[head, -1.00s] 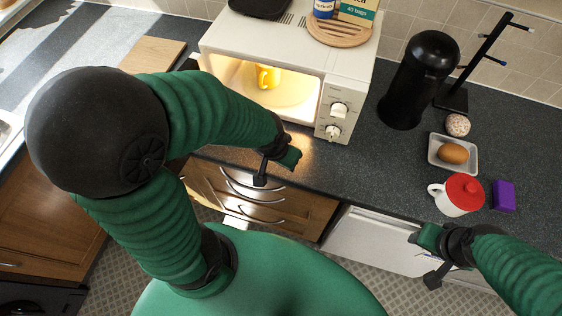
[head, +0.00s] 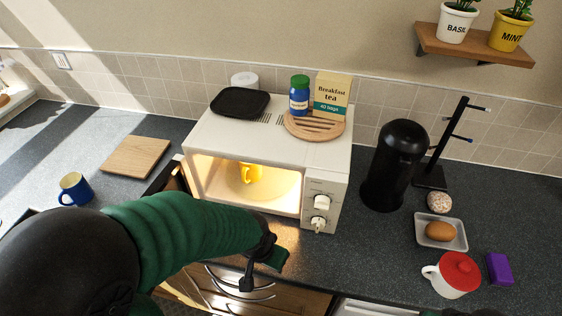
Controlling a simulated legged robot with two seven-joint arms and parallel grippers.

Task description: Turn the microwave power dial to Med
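The cream microwave (head: 328,160) stands on the counter with its door (head: 168,178) swung open to the left. Its cavity is lit, and a yellow mug (head: 250,173) is inside. Two pale dials are on the right-hand panel, an upper dial (head: 322,202) and a lower dial (head: 318,224). Their markings are too small to read, so I cannot tell their settings. My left gripper (head: 263,271) is open and empty, below and in front of the microwave, left of the dials and apart from them. Only a sliver of my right gripper shows at the bottom edge, below the red-lidded mug (head: 458,276).
A black tray (head: 240,102), a blue jar (head: 299,97) and a tea box (head: 333,94) on a round board (head: 314,126) sit on the microwave. A black canister (head: 393,167) stands to its right. The counter before the dials is clear.

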